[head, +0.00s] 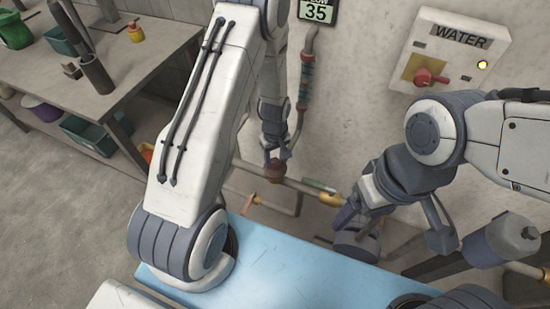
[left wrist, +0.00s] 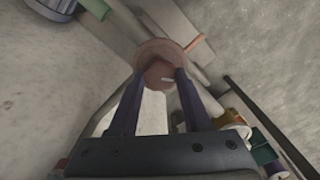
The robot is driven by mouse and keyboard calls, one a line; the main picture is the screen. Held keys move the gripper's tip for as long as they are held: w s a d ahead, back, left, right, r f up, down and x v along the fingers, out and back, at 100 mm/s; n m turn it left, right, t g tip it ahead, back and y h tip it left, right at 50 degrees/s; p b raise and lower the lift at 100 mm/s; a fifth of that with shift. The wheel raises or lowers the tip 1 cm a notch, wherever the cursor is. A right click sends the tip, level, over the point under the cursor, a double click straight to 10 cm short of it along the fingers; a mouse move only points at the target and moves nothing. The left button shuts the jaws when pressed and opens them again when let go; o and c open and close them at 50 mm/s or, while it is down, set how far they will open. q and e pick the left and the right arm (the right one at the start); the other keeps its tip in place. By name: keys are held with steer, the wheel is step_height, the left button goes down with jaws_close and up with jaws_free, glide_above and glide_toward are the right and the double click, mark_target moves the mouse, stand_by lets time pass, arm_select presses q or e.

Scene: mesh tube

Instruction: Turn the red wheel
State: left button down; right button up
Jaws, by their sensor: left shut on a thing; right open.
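The red wheel (head: 275,173) is a small, dull red-brown round piece by the wall pipes in the middle of the head view. In the left wrist view it shows as a reddish disc (left wrist: 160,50) between the fingertips. My left gripper (head: 274,158) comes down onto it from above and is shut on it; its two dark fingers (left wrist: 158,78) touch the disc on both sides. The fingers and wrist hide part of the wheel. My right gripper (head: 358,220) is open and empty, to the right and lower, near the pipes.
A pipe with a brass-coloured fitting (head: 331,198) runs along the wall's foot. A WATER panel (head: 458,45) with a red knob (head: 430,77) hangs on the wall at right. A workbench (head: 110,70) stands at left. Grey floor (head: 60,220) is clear at lower left.

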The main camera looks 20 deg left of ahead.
mark_target(275, 162)
arm_select(q)
steer(key=shift+r+n, duration=0.1)
steer(key=shift+n, duration=1.5)
steer(key=shift+c, duration=1.8)
jaws_free()
step_height(275, 162, up, 10)
steer(key=shift+r, duration=0.2)
